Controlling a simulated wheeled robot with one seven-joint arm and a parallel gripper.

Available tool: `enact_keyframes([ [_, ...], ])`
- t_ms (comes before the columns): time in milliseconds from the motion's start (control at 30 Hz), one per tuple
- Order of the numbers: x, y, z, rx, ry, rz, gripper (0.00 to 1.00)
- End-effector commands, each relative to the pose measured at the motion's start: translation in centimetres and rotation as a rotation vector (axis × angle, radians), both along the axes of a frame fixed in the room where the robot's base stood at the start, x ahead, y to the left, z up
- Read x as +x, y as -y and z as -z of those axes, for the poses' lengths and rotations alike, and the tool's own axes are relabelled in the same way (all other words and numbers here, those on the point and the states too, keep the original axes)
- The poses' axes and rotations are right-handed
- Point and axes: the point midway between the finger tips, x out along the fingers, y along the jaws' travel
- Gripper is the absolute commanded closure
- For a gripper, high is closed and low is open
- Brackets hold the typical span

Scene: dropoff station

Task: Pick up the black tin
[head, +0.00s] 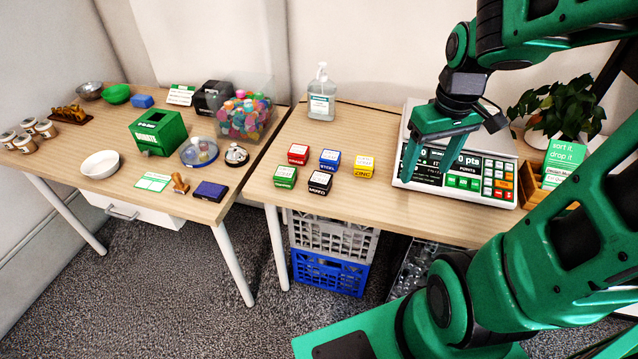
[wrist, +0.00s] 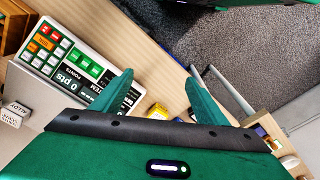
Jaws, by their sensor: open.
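The black tin (head: 319,183) is a small box with a white label on its top. It stands near the front edge of the right table, between the green tin (head: 285,177) and the yellow tin (head: 364,167), with the blue tin (head: 329,160) behind it. My gripper (head: 424,172) is open and empty, over the left part of the scale, to the right of the tins and apart from them. In the wrist view my gripper's fingers (wrist: 158,98) are spread, with the yellow tin (wrist: 157,112) partly visible between them. The black tin is not clearly seen there.
The white scale (head: 408,185) with its keypad stands right of the tins. A red tin (head: 298,154) and a sanitizer bottle (head: 321,95) stand further back. The left table holds a green box (head: 158,132) and bowls. Crates (head: 331,272) are below. Bare wood lies around the tins.

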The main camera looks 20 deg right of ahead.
Motion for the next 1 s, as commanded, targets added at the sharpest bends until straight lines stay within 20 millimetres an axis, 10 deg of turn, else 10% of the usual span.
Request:
enact_keyframes([
  [400,14.8,-9.2,6.8,0.105,0.199,-0.744,0.33],
  [1000,18.9,-13.9,12.3,0.15,0.291,-0.91,0.33],
])
